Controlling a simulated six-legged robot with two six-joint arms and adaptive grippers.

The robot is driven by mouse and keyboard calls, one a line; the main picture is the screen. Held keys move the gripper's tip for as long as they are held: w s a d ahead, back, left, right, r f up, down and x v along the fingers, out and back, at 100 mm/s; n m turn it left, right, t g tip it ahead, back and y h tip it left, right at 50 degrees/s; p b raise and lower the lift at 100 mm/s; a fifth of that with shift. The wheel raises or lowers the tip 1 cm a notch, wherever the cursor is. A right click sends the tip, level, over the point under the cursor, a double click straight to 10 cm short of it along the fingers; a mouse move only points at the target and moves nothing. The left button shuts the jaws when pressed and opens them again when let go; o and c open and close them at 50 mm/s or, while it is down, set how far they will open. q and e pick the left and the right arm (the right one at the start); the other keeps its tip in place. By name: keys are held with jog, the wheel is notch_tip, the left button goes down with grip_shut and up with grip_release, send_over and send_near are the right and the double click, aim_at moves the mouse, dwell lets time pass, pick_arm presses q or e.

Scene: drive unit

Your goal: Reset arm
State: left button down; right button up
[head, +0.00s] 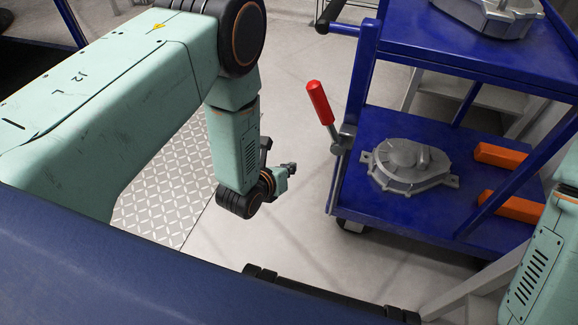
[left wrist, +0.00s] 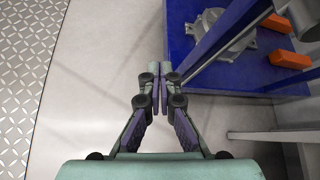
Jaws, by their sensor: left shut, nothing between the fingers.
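My left arm reaches in from the left in the head view. My left gripper (head: 290,168) is small there, over the pale floor, to the left of the blue cart (head: 375,205) and apart from it as far as I can tell. In the left wrist view its fingers (left wrist: 165,75) are together with nothing between them. Part of my right arm shows at the right edge of the head view, but its gripper is out of view.
The cart's lower shelf holds a grey metal housing (head: 410,165) and two orange blocks (head: 508,158). Its upper shelf holds another grey part (head: 490,14). A red-handled lever (head: 319,102) stands at the cart's left side. A metal tread plate (head: 165,190) lies left; floor between is clear.

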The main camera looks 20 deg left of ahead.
dwell(0.6)
pick_arm(q)
jog(key=s+a+f+n+g+y+p, duration=0.1)
jog(key=s+a+f+n+g, duration=0.15)
jog(key=s+n, duration=0.8)
jog(key=s+a+f+n+g+y+p, duration=0.15)
jog(key=s+n+g, duration=0.4)
jog(key=n, duration=0.85)
jog(key=s+a+r+n+g+p, duration=0.1)
jog(key=s+r+n, duration=0.3)
jog(key=s, duration=0.5)
jog(key=s+a+r+n+g+p, duration=0.1)
jog(key=s+r+n+g+p, duration=0.1)
jog(key=s+n, duration=0.4)
jog(key=s+r, duration=0.1)
jog(key=s, duration=0.2)
jog(key=shift+s+a+r+n+p, duration=0.35)
jog(key=shift+s+a, duration=0.05)
